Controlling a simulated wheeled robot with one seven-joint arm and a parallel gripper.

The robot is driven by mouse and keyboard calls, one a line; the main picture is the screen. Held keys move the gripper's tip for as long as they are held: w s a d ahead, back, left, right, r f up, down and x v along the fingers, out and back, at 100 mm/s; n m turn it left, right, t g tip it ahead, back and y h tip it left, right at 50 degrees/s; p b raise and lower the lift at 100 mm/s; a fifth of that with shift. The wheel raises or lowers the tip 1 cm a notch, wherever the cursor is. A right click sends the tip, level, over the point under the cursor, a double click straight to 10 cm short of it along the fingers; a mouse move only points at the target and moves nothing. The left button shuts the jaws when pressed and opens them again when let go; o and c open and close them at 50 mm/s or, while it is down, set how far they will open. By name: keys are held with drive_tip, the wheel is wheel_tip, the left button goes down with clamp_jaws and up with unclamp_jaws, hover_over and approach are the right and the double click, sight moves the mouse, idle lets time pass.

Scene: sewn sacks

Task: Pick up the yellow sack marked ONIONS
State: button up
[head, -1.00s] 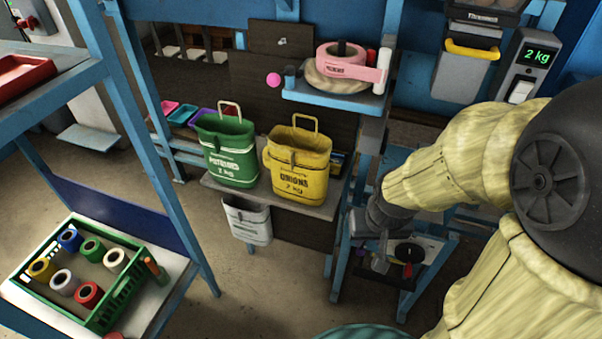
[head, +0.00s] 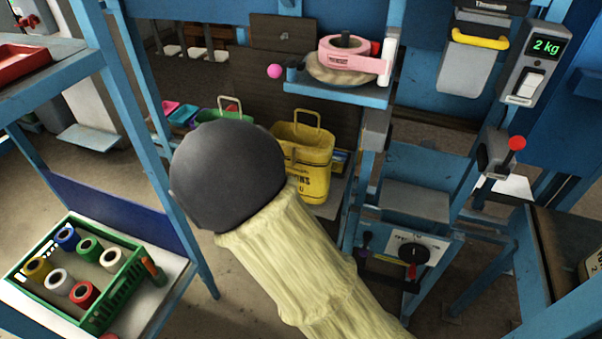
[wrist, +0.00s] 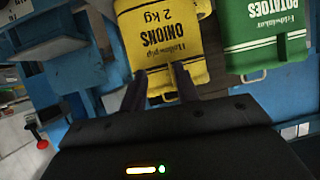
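The yellow sack marked ONIONS (head: 316,165) stands upright on a grey shelf in the head view, its handle loop up. My arm covers its left part. In the wrist view the yellow sack (wrist: 160,38) appears upside down, its ONIONS 2 kg print facing up the picture. My gripper (wrist: 160,78) shows two dark fingers spread apart over the sack's top edge, near the handle. Whether they touch the sack I cannot tell. In the head view my gripper is hidden behind my arm.
The green POTATOES sack (wrist: 265,35) stands close beside the yellow one. Above them a blue shelf (head: 340,95) holds a pink tape roll (head: 345,58). A blue post (head: 375,140) stands to the right. A green crate (head: 120,290) of rolls sits at lower left.

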drive_tip(key=s+a+r+t+h, duration=0.2)
drive_tip(key=s+a+t+h, duration=0.1)
drive_tip(key=s+a+t, duration=0.1)
drive_tip(key=shift+s+a+m+h+b, duration=0.3)
drive_tip(key=shift+s+a+m+b, duration=0.05)
drive_tip(key=shift+a+m+b, duration=0.1)
drive_tip(key=p+x, duration=0.4)
drive_tip(key=x, duration=1.3)
drive_tip(key=shift+w+r, duration=0.2)
drive_tip(key=shift+r, duration=0.1)
drive_tip(key=shift+c, duration=0.2)
